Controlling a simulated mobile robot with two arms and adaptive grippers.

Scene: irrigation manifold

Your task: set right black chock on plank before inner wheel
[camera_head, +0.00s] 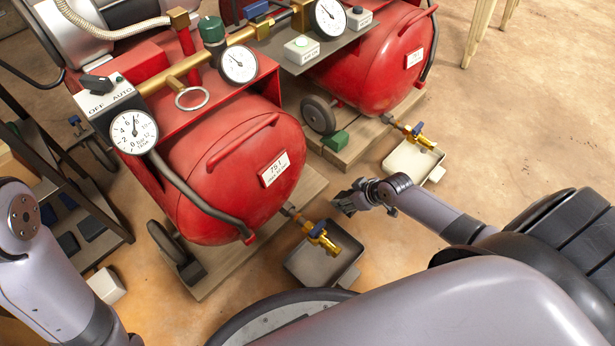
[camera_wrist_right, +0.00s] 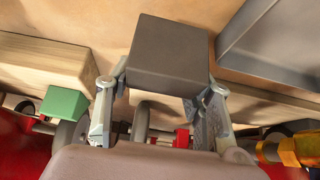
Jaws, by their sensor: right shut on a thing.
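My right gripper (camera_head: 348,199) is in the middle of the head view, in the gap between the two red compressors. In the right wrist view its fingers (camera_wrist_right: 166,82) are shut on the dark grey-black chock (camera_wrist_right: 170,50). The chock is hard to make out in the head view. The left compressor (camera_head: 232,165) stands on a wooden plank (camera_head: 212,281). Its outer wheel (camera_head: 163,240) shows with a black chock (camera_head: 190,270) beside it on the plank. This compressor's inner wheel is not visible in the head view. My left arm shows at the left edge, its gripper out of view.
A grey tray (camera_head: 300,268) stands below the left brass tap (camera_head: 322,236), close to my right gripper. A cream tray (camera_head: 405,160) lies below the right tap. The right compressor (camera_head: 375,65) has a wheel (camera_head: 318,115) and green chock (camera_head: 335,141).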

